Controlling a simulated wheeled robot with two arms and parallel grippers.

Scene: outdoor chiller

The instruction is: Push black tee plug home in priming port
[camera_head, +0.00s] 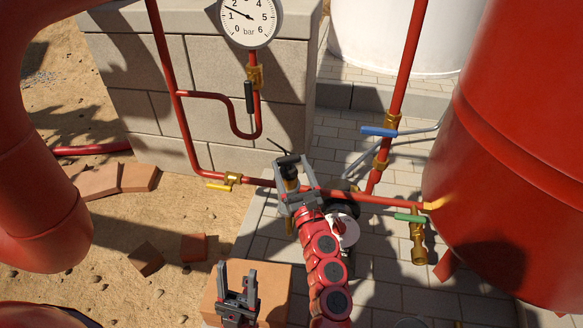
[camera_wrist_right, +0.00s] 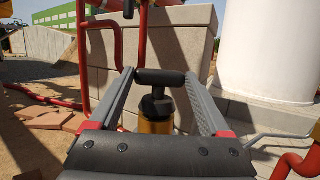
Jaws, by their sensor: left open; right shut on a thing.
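The black tee plug (camera_head: 287,161) has a short crossbar on a dark stem. In the right wrist view the tee plug (camera_wrist_right: 160,77) stands upright between the two fingers, its crossbar spanning the gap near their tips. My right gripper (camera_head: 291,172) is shut on it. Below the stem is the brass priming port (camera_wrist_right: 156,126), which the gripper body partly hides. The stem is in line with the port; how deep it sits I cannot tell. My left gripper (camera_head: 238,280) is open and empty at the bottom, left of the right arm.
Red pipe with yellow (camera_head: 219,187), blue (camera_head: 378,131) and green (camera_head: 411,218) valve levers runs close around the right gripper. A large red tank (camera_head: 520,160) fills the right side.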

